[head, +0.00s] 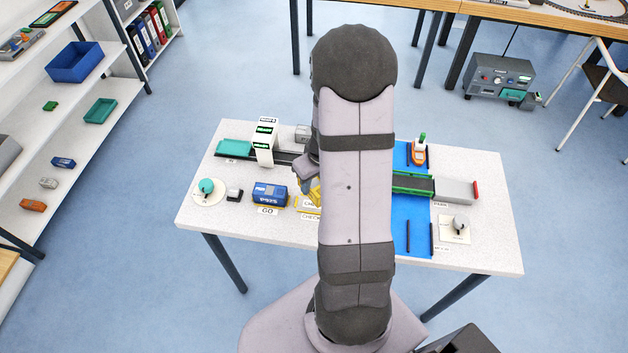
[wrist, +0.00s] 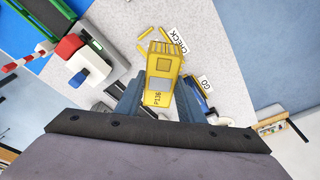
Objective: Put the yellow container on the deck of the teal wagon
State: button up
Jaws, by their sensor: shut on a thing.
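The yellow container (wrist: 158,98), marked P116, sits between the two fingers of my gripper (wrist: 162,82) in the wrist view. The gripper is shut on it. In the head view a small part of the yellow container (head: 314,190) shows left of my arm, which hides most of it. Whether it is clear of the table I cannot tell. The teal wagon (head: 235,147) seems to be the flat teal piece at the table's back left, on the dark track beside a white gantry (head: 265,142). Its deck looks empty.
A blue container (head: 270,194) stands by the GO label, left of the yellow one. A teal knob (head: 207,187) is at the left edge. At right are a blue strip (head: 411,225), an orange boat (head: 418,154) and a grey block (head: 456,190). My arm hides the table's middle.

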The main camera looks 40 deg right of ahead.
jog(key=shift+s+b+x, duration=0.2)
jog(key=shift+b+x, duration=0.55)
jog(key=shift+x, duration=0.25)
jog(key=shift+s+b+x, duration=0.2)
jog(key=shift+b+x, duration=0.5)
jog(key=shift+x, duration=0.25)
jog(key=shift+f+b, duration=0.65)
jog(key=shift+f+b, duration=0.5)
jog(key=shift+b, duration=0.3)
jog(key=o, duration=1.1)
jog(key=shift+r, duration=0.1)
jog(key=shift+w+p+v, duration=0.25)
jog(key=shift+p+v, duration=0.7)
jog(key=shift+v, duration=0.2)
jog(key=shift+w+p+v, duration=0.2)
jog(key=shift+p+v, duration=0.7)
jog(key=shift+v, duration=0.2)
jog(key=shift+w+p+v, duration=0.25)
jog(key=shift+p+v, duration=0.7)
jog(key=shift+v, duration=0.2)
jog(key=shift+r, duration=0.1)
